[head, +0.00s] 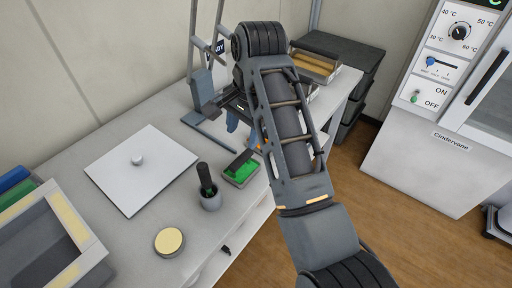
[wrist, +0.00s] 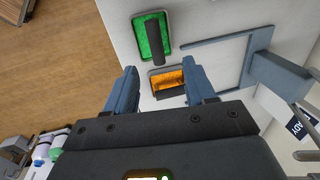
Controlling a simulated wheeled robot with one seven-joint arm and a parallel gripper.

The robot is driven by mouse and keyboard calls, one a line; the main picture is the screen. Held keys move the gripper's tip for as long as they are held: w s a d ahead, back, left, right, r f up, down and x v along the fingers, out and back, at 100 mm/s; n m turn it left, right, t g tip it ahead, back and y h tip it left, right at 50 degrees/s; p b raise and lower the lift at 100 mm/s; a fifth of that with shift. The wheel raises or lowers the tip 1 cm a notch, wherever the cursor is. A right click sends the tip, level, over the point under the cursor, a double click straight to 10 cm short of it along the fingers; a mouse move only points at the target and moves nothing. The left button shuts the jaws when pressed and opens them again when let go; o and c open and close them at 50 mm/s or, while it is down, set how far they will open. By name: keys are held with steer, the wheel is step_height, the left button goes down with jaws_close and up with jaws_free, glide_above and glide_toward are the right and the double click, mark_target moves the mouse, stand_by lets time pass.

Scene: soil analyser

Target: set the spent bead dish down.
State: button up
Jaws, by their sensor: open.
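A small pale dish of green contents (head: 241,168) with a dark grey bar across it sits on the bench. It also shows at the top of the wrist view (wrist: 153,30). A second dish with orange contents (wrist: 167,80) and a dark bar lies close beside it, seen between my fingers in the wrist view; in the head view it is mostly hidden by my arm. I cannot tell which dish is the spent one. My gripper (wrist: 160,90) is open, with nothing held between its blue-grey fingers. In the head view a fingertip (head: 232,122) shows behind the green dish.
A blue-grey stand (head: 208,125) is close beside the gripper. A white cabinet (head: 425,165) stands right, across open floor.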

steer(key=shift+r, duration=0.1)
steer(key=shift+n+t, duration=0.3)
steer(key=shift+t, duration=0.5)
steer(key=d+f, duration=0.1)
steer(key=f, duration=0.2)
steer(key=s+d+f, duration=0.1)
steer(key=d+f, duration=0.1)
steer(key=f, duration=0.1)
steer(key=s+d+f, duration=0.1)
steer(key=d+f, duration=0.1)
steer(key=shift+s+d+f, duration=0.15)
steer(key=shift+s+f, duration=0.05)
steer(key=shift+f, duration=0.2)
steer(key=s+d+f+n+t, duration=0.25)
steer(key=s+d+f, duration=0.25)
steer(key=s+d, duration=0.45)
steer(key=s+d+f+n+t, duration=0.1)
steer(key=s+d+f+t, duration=0.4)
steer(key=s, duration=0.8)
steer(key=s+d+r+n+t+h, duration=0.1)
steer(key=s+d+r+t, duration=0.1)
steer(key=s+r, duration=0.8)
steer(key=s+d+r+n+t, duration=0.2)
steer(key=s+r, duration=0.8)
steer(key=shift+h, duration=0.4)
